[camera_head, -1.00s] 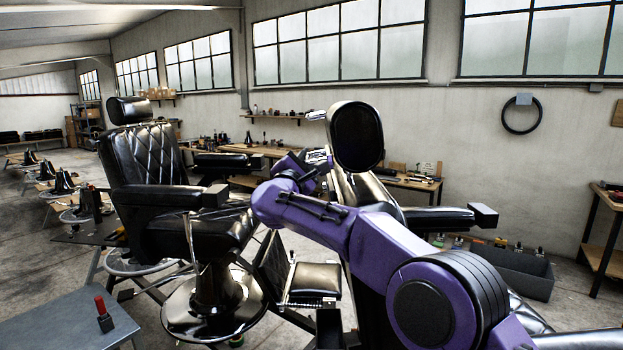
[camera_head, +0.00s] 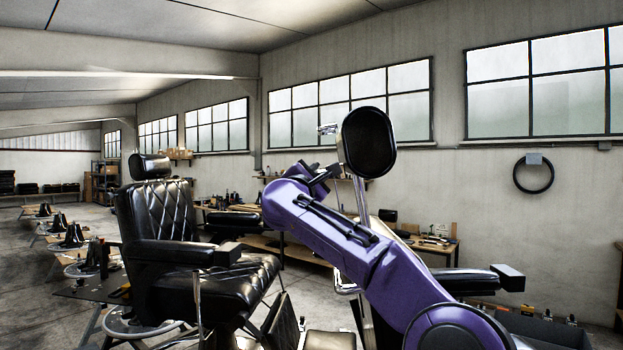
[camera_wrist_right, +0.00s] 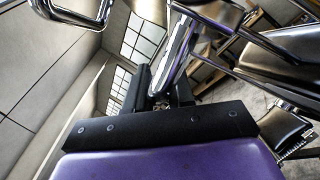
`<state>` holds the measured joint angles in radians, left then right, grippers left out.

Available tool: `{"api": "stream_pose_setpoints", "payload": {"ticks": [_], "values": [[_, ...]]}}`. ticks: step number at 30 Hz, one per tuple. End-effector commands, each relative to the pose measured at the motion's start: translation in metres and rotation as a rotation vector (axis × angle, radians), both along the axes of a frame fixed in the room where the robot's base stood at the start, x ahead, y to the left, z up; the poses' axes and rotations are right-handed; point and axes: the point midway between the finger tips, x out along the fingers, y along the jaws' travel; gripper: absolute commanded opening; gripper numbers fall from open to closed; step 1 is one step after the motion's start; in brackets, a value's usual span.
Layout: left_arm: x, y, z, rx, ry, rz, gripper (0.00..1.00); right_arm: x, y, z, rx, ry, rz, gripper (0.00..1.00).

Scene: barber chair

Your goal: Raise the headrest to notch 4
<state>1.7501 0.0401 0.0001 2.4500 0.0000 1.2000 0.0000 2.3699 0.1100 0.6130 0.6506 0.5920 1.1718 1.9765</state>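The black oval headrest (camera_head: 368,142) stands high above the right barber chair on bright chrome posts (camera_head: 362,205), with a long stretch of post showing below it. My right arm reaches up from the lower right, and my right gripper (camera_head: 322,172) is just left of and below the headrest, its fingertips partly hidden. In the right wrist view a chrome bar (camera_wrist_right: 176,58) runs down between the two dark fingers of my right gripper (camera_wrist_right: 160,95), which look closed on it. The exact contact is hard to see. The notches are not readable. My left gripper is not in view.
A second barber chair (camera_head: 165,225) with its own headrest (camera_head: 149,167) stands at left. The right chair's armrest (camera_head: 470,280) sticks out to the right of my arm. Workbenches line the wall behind. The air above the headrest is free.

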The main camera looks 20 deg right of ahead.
Motion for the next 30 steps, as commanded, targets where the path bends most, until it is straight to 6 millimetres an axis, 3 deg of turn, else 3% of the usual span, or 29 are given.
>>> {"api": "stream_pose_setpoints", "payload": {"ticks": [2, 11, 14, 21, 30], "values": [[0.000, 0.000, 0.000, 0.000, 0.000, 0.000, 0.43, -0.001, -0.001, 0.002, 0.000, -0.004, -0.002, 0.42], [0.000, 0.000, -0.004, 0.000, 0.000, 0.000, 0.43, -0.001, 0.003, -0.002, 0.001, -0.002, 0.003, 0.42], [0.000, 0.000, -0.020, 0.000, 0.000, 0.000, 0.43, -0.009, 0.011, -0.009, 0.001, -0.004, 0.005, 0.42], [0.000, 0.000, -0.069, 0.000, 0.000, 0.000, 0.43, -0.049, 0.048, -0.026, 0.001, -0.006, 0.005, 0.42], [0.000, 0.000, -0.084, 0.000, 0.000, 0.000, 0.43, -0.074, 0.071, -0.028, 0.000, -0.003, 0.001, 0.42]]}}
